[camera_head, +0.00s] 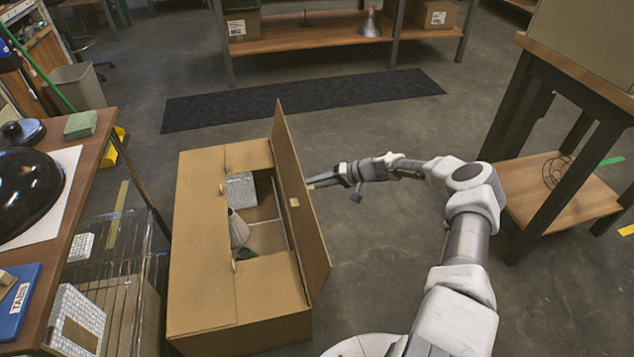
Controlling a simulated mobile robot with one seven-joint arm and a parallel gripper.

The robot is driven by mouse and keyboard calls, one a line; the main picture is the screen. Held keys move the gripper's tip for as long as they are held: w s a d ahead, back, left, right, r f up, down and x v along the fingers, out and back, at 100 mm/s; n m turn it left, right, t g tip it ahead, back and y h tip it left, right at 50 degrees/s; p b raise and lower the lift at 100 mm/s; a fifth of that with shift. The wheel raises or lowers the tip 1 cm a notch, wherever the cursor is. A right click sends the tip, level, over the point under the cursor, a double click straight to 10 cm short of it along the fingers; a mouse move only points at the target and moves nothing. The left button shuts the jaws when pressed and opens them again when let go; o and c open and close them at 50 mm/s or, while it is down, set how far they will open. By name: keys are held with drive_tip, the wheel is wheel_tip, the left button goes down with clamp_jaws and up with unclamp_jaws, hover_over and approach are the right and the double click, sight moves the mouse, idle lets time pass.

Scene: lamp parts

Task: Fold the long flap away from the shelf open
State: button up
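A large cardboard box (206,235) stands on the floor at centre left. Its long right flap (298,205) stands up, tilted slightly outward to the right. The flap along the left side lies flat across the top, leaving part of the inside open. Inside are a pale cone-shaped lampshade (238,229) and a white textured block (241,190). My gripper (312,183) is at the outer right side of the raised flap, its fingertips close to the cardboard. I cannot tell whether it touches the flap or whether the fingers are apart.
A shelf (320,33) with boxes and a metal cone stands at the back, beyond a dark mat (300,97). A workbench (75,215) with a wire rack below is at the left. A dark-legged table (560,150) is at the right. The floor between box and table is clear.

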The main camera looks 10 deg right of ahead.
drive_tip(key=shift+o, duration=0.7)
drive_tip(key=f, duration=0.2)
drive_tip(key=shift+s+a+f, duration=0.2)
drive_tip(key=shift+f, duration=0.1)
drive_tip(key=shift+d+r, duration=0.1)
drive_tip(key=r+p+v, duration=0.1)
drive_tip(key=p+v, duration=0.4)
drive_tip(key=v, duration=1.2)
drive_tip(key=shift+r, duration=0.3)
